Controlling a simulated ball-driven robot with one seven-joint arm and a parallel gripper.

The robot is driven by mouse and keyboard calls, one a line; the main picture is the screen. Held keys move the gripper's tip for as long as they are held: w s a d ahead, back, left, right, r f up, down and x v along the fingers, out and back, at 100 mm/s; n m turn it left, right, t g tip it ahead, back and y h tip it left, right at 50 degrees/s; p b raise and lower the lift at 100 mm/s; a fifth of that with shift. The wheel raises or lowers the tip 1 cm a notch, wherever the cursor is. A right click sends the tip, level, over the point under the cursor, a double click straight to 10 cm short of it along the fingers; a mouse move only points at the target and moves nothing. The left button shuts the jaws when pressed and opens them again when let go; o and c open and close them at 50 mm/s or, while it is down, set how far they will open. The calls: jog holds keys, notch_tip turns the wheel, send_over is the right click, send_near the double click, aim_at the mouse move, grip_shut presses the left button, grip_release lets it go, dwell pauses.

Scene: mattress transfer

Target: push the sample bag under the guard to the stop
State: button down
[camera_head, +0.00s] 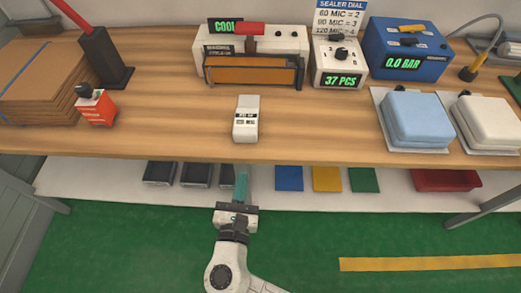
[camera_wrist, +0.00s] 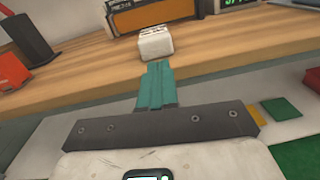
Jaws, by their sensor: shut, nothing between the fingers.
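The sample bag (camera_head: 246,119) is a small white packet with a dark printed label, lying on the wooden bench in front of the sealer. It also shows in the wrist view (camera_wrist: 156,42). The sealer (camera_head: 254,48) has a red handle, a "COOL" display and a brown-orange guard (camera_head: 252,74) across its front. The stop cannot be made out. My gripper (camera_head: 241,178) has teal fingers, shut and empty, just off the bench's front edge and apart from the bag. In the wrist view the fingers (camera_wrist: 157,85) point toward the bag.
A dial box (camera_head: 338,63) reading "37 PCS" and a blue box (camera_head: 404,50) reading "0.0 BAR" stand right of the sealer. Cardboard (camera_head: 45,80) and a red device (camera_head: 96,106) are at left. Blue (camera_head: 418,115) and white (camera_head: 493,120) cushions lie right. Bench wood around the bag is clear.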

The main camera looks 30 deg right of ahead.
jog(key=s+a+n+y, duration=0.1)
jog(key=a, duration=0.1)
jog(key=p, duration=0.2)
send_near(244, 137)
jog(key=shift+t, duration=0.4)
jog(key=x, duration=0.5)
jog(key=shift+w+d+f, duration=0.1)
jog(key=shift+d, duration=0.15)
jog(key=shift+w+d, duration=0.4)
jog(key=shift+w, duration=0.15)
jog(key=b+x, duration=0.1)
jog(key=x, duration=0.2)
jog(key=shift+w+d+f, duration=0.1)
jog(key=shift+w+d, duration=0.1)
jog(key=shift+w, duration=0.05)
jog(key=shift+s, duration=0.1)
